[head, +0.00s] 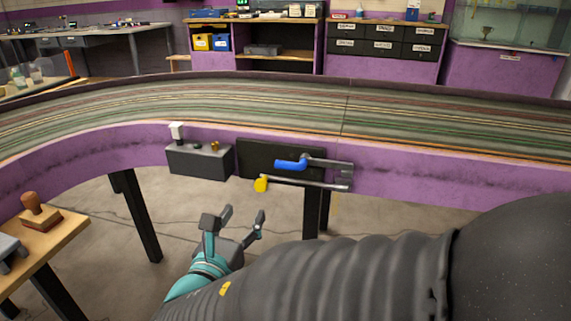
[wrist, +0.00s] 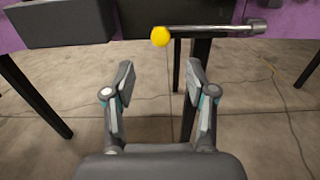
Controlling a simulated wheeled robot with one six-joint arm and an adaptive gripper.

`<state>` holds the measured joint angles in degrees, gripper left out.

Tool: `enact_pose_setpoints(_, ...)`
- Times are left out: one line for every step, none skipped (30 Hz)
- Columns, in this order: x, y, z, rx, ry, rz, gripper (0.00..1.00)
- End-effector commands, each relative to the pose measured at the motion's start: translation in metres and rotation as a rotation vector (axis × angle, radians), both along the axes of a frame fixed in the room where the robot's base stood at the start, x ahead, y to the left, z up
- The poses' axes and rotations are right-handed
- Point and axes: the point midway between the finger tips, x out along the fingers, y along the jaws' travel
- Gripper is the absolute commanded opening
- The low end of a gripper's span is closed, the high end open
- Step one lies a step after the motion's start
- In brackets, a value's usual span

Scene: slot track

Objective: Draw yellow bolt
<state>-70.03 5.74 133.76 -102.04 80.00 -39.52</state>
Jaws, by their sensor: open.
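The yellow bolt is a grey metal rod with a yellow knob (head: 261,184) at its left end. It lies level under a blue-handled lever (head: 292,165) on the purple track wall. In the wrist view the yellow knob (wrist: 160,36) is at top centre, with its rod (wrist: 210,29) running right to a bracket. My gripper (head: 243,220) is open and empty, below and left of the knob in the head view. In the wrist view my gripper (wrist: 158,78) has its fingers spread on either side below the knob, apart from it.
A grey box (head: 200,161) with a white-topped switch sits left of a dark panel (head: 275,160) on the wall. Black table legs (head: 135,215) stand below the track. A wooden side table (head: 55,245) with a stamp is at lower left. The floor between is clear.

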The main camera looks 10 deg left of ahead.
Motion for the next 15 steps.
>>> enact_pose_setpoints(0.01,-0.002,0.0,0.001,-0.001,-0.005,0.56)
enact_pose_setpoints(0.016,-0.002,0.0,0.001,0.001,-0.006,0.56)
enact_pose_setpoints(0.023,-0.003,0.0,0.001,0.0,-0.006,0.56)
enact_pose_setpoints(0.028,-0.004,0.0,0.0,0.0,-0.006,0.56)
enact_pose_setpoints(0.033,-0.005,0.0,0.0,0.001,-0.006,0.56)
enact_pose_setpoints(0.041,-0.005,0.0,0.0,0.0,-0.006,0.56)
enact_pose_setpoints(0.046,-0.005,0.0,0.001,0.001,-0.006,0.56)
enact_pose_setpoints(0.052,-0.006,0.0,0.001,0.001,-0.006,0.56)
enact_pose_setpoints(0.059,-0.007,0.0,0.0,0.001,-0.006,0.56)
enact_pose_setpoints(0.065,-0.007,0.0,0.0,0.001,-0.007,0.56)
enact_pose_setpoints(0.07,-0.007,0.0,0.0,0.001,-0.006,0.56)
enact_pose_setpoints(0.076,-0.007,0.0,0.001,0.001,-0.005,0.56)
enact_pose_setpoints(0.081,-0.008,0.0,0.001,0.001,-0.006,0.56)
enact_pose_setpoints(0.085,-0.009,0.0,0.001,0.001,-0.005,0.56)
enact_pose_setpoints(0.091,-0.009,0.0,0.001,0.001,-0.004,0.56)
